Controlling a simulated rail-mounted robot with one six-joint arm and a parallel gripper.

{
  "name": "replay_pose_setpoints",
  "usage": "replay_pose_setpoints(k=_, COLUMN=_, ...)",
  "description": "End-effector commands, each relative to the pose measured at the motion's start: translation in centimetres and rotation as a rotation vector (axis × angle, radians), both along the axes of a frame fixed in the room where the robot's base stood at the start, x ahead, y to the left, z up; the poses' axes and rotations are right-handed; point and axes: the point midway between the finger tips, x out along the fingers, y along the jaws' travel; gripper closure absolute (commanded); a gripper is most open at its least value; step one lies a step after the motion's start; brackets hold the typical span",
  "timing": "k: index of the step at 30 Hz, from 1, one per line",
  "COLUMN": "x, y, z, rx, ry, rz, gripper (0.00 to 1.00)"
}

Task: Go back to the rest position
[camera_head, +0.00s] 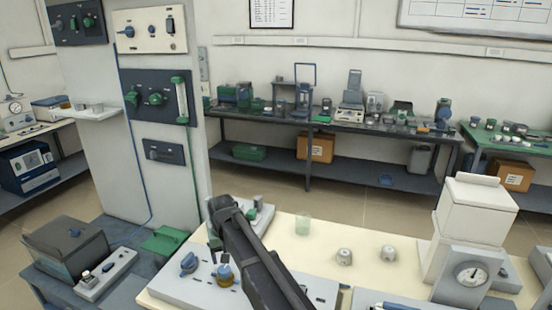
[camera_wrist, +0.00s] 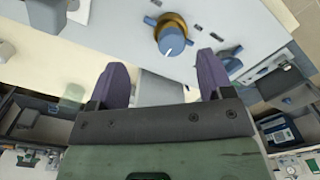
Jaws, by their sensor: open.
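My gripper (camera_wrist: 162,85) shows in the wrist view with its two purple fingers wide apart and nothing between them. It is open above a pale panel (camera_wrist: 225,25) that carries a blue knob with a brass collar (camera_wrist: 172,40). In the head view my dark arm reaches over the cream table, and my fingers are mostly hidden behind it. The blue and brass knob (camera_head: 226,275) stands just below the arm there. I cannot tell whether a finger touches the panel.
A second blue knob (camera_head: 189,263) is on the same panel. A translucent green beaker (camera_head: 303,224) and two small grey pots (camera_head: 344,256) (camera_head: 388,254) stand on the cream table (camera_head: 325,232). A white furnace (camera_head: 472,215) with a gauge stands right. A tall grey column (camera_head: 135,150) rises left.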

Motion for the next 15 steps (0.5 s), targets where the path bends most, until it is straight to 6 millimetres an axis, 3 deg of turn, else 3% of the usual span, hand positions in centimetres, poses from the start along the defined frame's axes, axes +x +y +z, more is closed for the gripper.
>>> replay_pose_setpoints(k=1, x=-2.5, y=-4.2, z=0.0, rx=-0.001, ry=0.0, rz=-0.012, gripper=0.26)
replay_pose_setpoints(k=6, x=-9.2, y=-19.5, z=0.1, rx=-0.001, ry=-0.001, rz=-0.121, gripper=0.26)
replay_pose_setpoints(k=9, x=-13.8, y=-27.5, z=0.1, rx=-0.001, ry=-0.001, rz=-0.223, gripper=0.26)
replay_pose_setpoints(k=12, x=-17.4, y=-33.3, z=0.1, rx=-0.001, ry=-0.001, rz=-0.333, gripper=0.26)
replay_pose_setpoints(k=15, x=-18.6, y=-36.9, z=0.1, rx=-0.002, ry=-0.001, rz=-0.419, gripper=0.26)
